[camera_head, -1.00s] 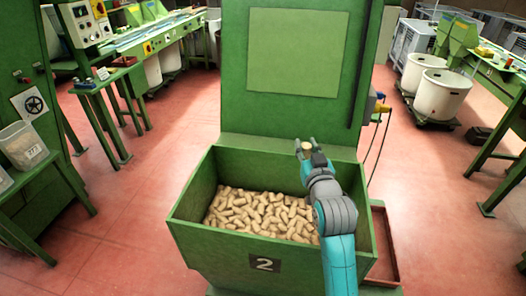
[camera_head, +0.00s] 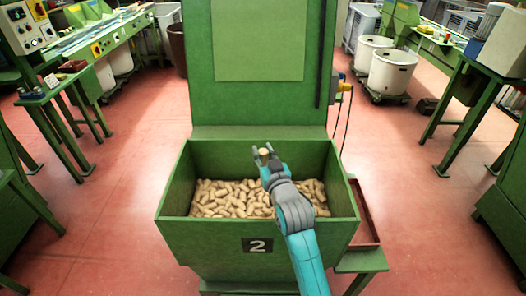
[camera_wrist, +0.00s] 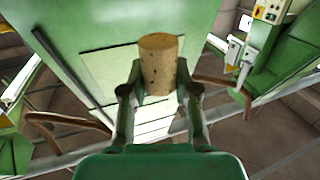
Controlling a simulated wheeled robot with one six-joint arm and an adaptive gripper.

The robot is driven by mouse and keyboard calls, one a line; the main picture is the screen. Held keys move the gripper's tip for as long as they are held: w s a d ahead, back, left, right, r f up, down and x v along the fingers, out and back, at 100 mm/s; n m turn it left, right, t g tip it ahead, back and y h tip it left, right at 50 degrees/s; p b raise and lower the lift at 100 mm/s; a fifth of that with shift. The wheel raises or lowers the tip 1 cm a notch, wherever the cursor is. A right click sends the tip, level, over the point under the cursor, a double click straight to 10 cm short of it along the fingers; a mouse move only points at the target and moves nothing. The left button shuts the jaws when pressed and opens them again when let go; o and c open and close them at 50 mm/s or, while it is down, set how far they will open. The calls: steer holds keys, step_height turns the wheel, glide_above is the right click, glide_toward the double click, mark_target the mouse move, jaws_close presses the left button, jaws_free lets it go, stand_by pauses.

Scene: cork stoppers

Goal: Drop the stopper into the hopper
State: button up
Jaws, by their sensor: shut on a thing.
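The cork stopper (camera_wrist: 158,64) is a light brown cylinder, large in the wrist view, held upright between the two fingers. My gripper (camera_head: 265,154) is shut on it; the stopper's small tan top also shows between the fingertips in the head view. The hopper (camera_head: 205,235) is a green open-topped bin marked with a 2, partly filled with many loose corks (camera_head: 232,197). In the head view my gripper appears over the hopper's opening, toward its back wall. Its exact height above the corks is hard to tell.
A tall green machine panel (camera_head: 258,100) rises behind the hopper. A reddish tray (camera_head: 364,215) sits on the hopper's right side. Green benches stand left and right, with white bins (camera_head: 391,75) at the back right. Red floor is open on both sides.

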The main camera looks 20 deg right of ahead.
mark_target(264, 151)
steer(key=o, duration=0.8)
step_height(264, 151, up, 10)
steer(key=shift+r, duration=0.1)
